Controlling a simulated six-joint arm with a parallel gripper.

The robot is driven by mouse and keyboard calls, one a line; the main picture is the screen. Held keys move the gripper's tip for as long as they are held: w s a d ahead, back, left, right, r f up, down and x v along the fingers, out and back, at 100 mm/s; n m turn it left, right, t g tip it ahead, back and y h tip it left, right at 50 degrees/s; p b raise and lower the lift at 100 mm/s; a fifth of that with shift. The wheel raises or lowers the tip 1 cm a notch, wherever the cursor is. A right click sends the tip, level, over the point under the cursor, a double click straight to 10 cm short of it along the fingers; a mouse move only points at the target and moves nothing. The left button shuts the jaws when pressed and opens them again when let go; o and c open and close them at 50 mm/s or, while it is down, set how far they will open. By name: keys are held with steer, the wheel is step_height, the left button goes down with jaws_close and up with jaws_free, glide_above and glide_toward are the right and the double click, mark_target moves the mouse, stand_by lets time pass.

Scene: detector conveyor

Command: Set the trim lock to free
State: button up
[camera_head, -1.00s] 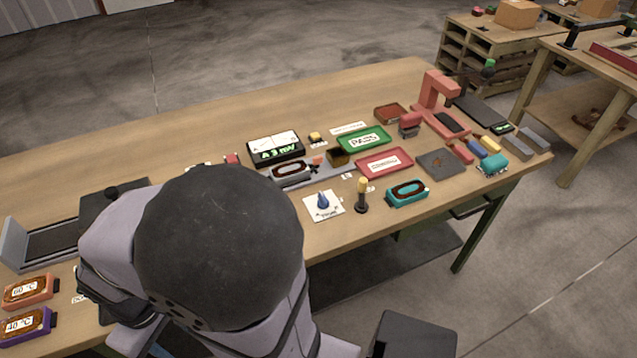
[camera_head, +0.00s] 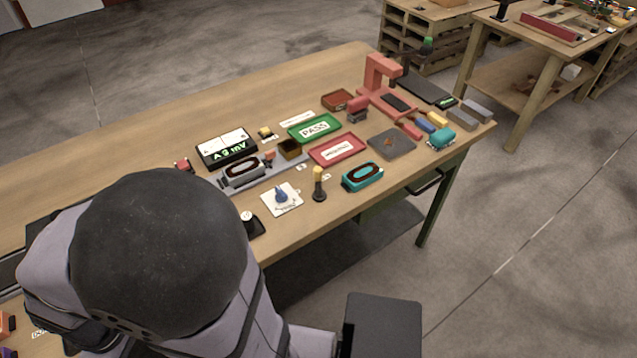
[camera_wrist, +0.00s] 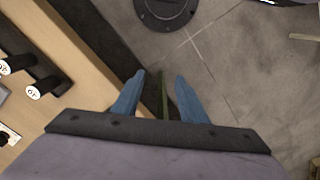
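A white plate with a blue knob (camera_head: 281,196) lies near the front edge of the table in the head view; its printed label is too small to read. Right of it stands a small black post with a yellow top (camera_head: 318,182). I cannot tell which of these is the trim lock. My gripper (camera_wrist: 160,77) shows in the wrist view with its two blue fingers apart. Nothing is held between them; the floor and a green table leg show behind. In the head view my arm hides the gripper, which is off the table's front edge in the wrist view.
A teal device (camera_head: 362,177), a red tray (camera_head: 337,150), a green PASS tray (camera_head: 314,129) and a black meter (camera_head: 226,147) stand around the plate. A black piece with a white round top (camera_head: 247,217) is partly hidden by my arm. The left back of the table is clear.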

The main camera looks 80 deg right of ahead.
stand_by(0.4)
steer(key=w+d+r+m+p, duration=0.1)
steer(key=w+d+r+m, duration=0.1)
steer(key=w+d+m, duration=0.3)
steer(key=w+d+r+p, duration=0.1)
steer(key=w+d+r, duration=0.1)
steer(key=d, duration=0.6)
steer(key=d+r+m+p, duration=0.1)
steer(key=d+m, duration=0.4)
steer(key=d, duration=1)
steer(key=m+p, duration=0.3)
steer(key=m, duration=0.6)
glide_above(318, 168)
steer(key=shift+w+a+f, duration=0.1)
steer(key=shift+w+f, duration=0.05)
steer(key=shift+w, duration=0.05)
steer(key=shift+s+m, duration=0.3)
steer(key=shift+f+p, duration=1.1)
steer(key=shift+f, duration=2.6)
